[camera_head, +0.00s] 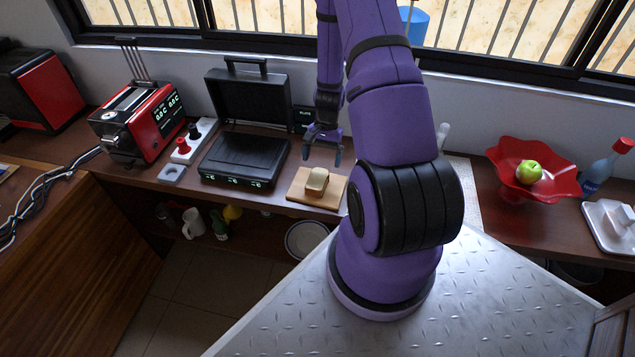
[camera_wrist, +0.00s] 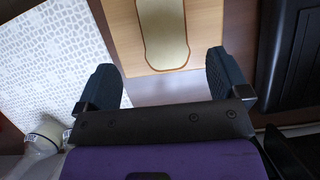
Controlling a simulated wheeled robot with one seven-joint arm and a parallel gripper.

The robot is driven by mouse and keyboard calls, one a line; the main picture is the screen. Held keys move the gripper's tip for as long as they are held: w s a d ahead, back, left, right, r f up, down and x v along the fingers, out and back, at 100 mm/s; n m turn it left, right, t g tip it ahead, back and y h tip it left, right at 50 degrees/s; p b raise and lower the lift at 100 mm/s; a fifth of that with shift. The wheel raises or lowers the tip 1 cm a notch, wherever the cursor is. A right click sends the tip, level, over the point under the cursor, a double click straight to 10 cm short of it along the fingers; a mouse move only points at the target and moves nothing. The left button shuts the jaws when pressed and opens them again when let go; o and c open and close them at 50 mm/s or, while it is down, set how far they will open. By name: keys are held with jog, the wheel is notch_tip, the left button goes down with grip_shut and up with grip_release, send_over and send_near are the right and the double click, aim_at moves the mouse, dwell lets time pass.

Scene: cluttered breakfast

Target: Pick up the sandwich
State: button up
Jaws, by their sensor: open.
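The sandwich (camera_head: 317,181), a small tan bread-shaped block, rests on a wooden board (camera_head: 331,200) on the brown counter. In the wrist view the sandwich (camera_wrist: 162,38) shows as a pale slice shape on the board (camera_wrist: 122,30), ahead of the fingers. My gripper (camera_head: 322,155) is open and empty, pointing down above and just behind the board. In the wrist view my gripper (camera_wrist: 165,85) has its two dark fingers wide apart, with the sandwich beyond the gap between them and not touched.
An open black grill (camera_head: 243,160) stands left of the board. A red toaster (camera_head: 140,120) and a white power strip (camera_head: 195,140) are farther left. A red bowl (camera_head: 505,175) with a green apple (camera_head: 529,171) stands at the right. A white patterned mat (camera_wrist: 50,60) lies beside the board.

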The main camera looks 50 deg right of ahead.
aim_at(318, 178)
jog(key=shift+w+x, duration=0.15)
jog(key=shift+x, duration=1.8)
jog(key=shift+w+x, duration=0.1)
jog(key=shift+x, duration=1.8)
jog(key=shift+f, duration=0.2)
jog(key=c, duration=1)
